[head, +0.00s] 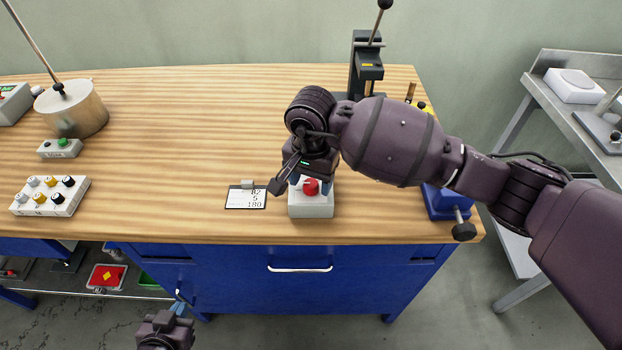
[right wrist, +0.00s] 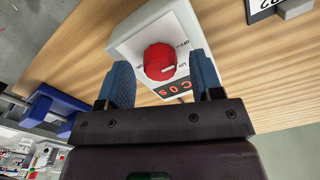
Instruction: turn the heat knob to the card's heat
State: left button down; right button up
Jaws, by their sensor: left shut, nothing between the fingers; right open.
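The red heat knob (head: 311,187) sits on a small pale box (head: 311,208) near the table's front edge. My left gripper (head: 181,300) is shut and empty, low before the table.
A block with several small knobs (head: 49,196), a green-button box (head: 60,148) and a metal pot (head: 73,108) stand at left. A black press (head: 367,65) stands behind my right arm, and a blue vise (head: 446,203) at the right edge. The table's left-centre is clear.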

jog(key=shift+f, duration=0.25)
jog(key=c, duration=0.9)
